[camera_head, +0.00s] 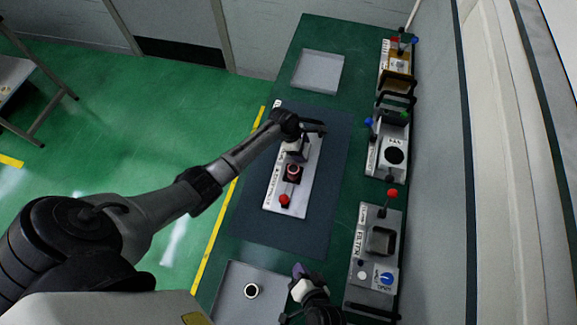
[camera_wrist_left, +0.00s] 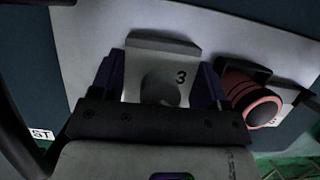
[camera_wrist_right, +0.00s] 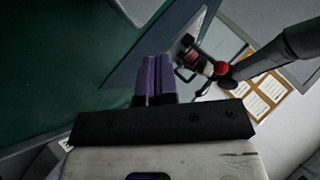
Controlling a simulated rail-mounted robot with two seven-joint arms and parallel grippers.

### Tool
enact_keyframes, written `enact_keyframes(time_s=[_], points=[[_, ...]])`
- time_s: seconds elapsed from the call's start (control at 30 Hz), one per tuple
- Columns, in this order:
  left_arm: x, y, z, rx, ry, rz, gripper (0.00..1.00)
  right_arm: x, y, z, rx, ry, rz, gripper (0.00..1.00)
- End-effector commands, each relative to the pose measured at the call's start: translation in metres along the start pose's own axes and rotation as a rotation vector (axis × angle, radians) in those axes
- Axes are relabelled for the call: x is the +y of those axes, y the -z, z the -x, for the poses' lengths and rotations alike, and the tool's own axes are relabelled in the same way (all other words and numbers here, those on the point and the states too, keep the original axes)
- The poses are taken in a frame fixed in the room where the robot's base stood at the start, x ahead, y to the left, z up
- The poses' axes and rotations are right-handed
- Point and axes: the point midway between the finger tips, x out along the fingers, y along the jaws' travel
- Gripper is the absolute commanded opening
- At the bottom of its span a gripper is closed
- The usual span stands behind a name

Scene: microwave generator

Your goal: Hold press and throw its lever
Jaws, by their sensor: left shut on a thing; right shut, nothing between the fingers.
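The press is a pale panel (camera_head: 305,185) on the dark mat, with a red-and-black round part (camera_head: 292,171) mid-panel and a red lever knob (camera_head: 284,200) at its near end. My left gripper (camera_head: 301,138) is at the panel's far end. In the left wrist view its purple fingers (camera_wrist_left: 160,82) are shut on both sides of a grey block marked 3 (camera_wrist_left: 172,60); the red-and-black part (camera_wrist_left: 252,102) is just right of it. My right gripper (camera_head: 301,275) is low, near the table's front, apart from the press. In the right wrist view its fingers (camera_wrist_right: 153,78) are together and empty.
A grey tray (camera_head: 232,285) holding a round dark-and-white piece (camera_head: 251,290) lies at the near left. An empty tray (camera_head: 318,72) lies at the far end. Several panels, such as the FILTER panel (camera_head: 365,222) with a red knob, line the table's right side by the wall.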

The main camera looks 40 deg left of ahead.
Motion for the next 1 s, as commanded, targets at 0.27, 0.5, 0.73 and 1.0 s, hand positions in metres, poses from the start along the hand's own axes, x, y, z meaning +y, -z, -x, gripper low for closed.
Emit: enact_keyframes(time_s=[0.27, 0.5, 0.73, 1.0], points=[[-0.001, 0.001, -0.002, 0.002, 0.003, 0.0, 0.21, -0.03, 0.022, 0.011, 0.077, 0.29, -0.362, 0.0], [-0.001, 0.001, -0.002, 0.002, 0.003, 0.0, 0.21, -0.045, 0.044, 0.021, 0.144, 0.452, -0.604, 0.0], [-0.001, 0.001, -0.002, 0.002, 0.003, 0.0, 0.21, -0.047, 0.058, 0.026, 0.206, 0.513, -0.718, 0.0], [-0.001, 0.001, -0.002, 0.002, 0.003, 0.0, 0.21, -0.044, 0.062, 0.027, 0.237, 0.506, -0.711, 0.0]])
